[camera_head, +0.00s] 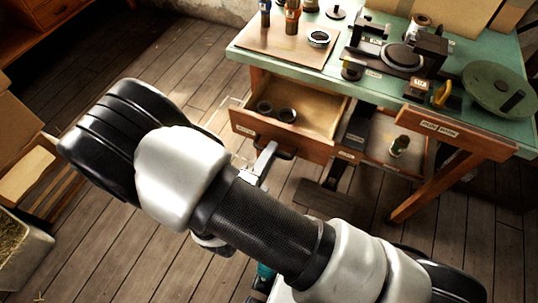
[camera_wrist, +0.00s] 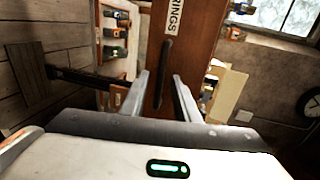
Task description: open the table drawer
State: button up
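The table drawer (camera_head: 275,137), a wooden one, stands pulled out from under the green-topped table (camera_head: 270,63); dark rings (camera_head: 286,115) lie inside it. Its front shows in the wrist view with a "RINGS" label (camera_wrist: 174,18) and a dark bar handle (camera_wrist: 165,65). My gripper (camera_head: 266,160) is at the drawer front by the handle. In the wrist view, its two fingers (camera_wrist: 160,76) are apart, one on each side of the handle, with visible gaps. The exact depth of the handle between the fingers is hard to tell.
Right of the drawer is a lower tray (camera_head: 372,151) with a green-topped item (camera_head: 399,146). A press (camera_head: 403,55) and a round green plate (camera_head: 499,88) sit on the table. A box (camera_head: 28,238) stands at left. Floor before the drawer is mostly clear.

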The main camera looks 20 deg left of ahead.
jog(key=p+v, duration=0.1)
jog(key=v, duration=1.6)
jog(key=shift+s+p, duration=0.25)
jog(key=shift+p, duration=0.15)
jog(key=w+d+r+m+g+h, duration=0.9)
jog(key=w+d+r+m, duration=0.45)
jog(key=m, duration=0.85)
jog(key=d+r+m+g+y, duration=0.2)
jog(key=d+r+m+y, duration=0.4)
jog(key=m, duration=0.5)
jog(key=d+r+m+g+y, duration=0.1)
jog(key=d+r+m+g, duration=0.3)
jog(key=d+m, duration=0.55)
notch_tip(320, 180, up, 23)
jog(key=d+m+t+y+p, duration=0.1)
jog(key=m+t+p, duration=0.4)
jog(key=m+p, duration=0.6)
jog(key=y+p, duration=0.1)
jog(key=p, duration=0.4)
jog(key=shift+d+y, duration=0.3)
jog(key=shift+d, duration=0.1)
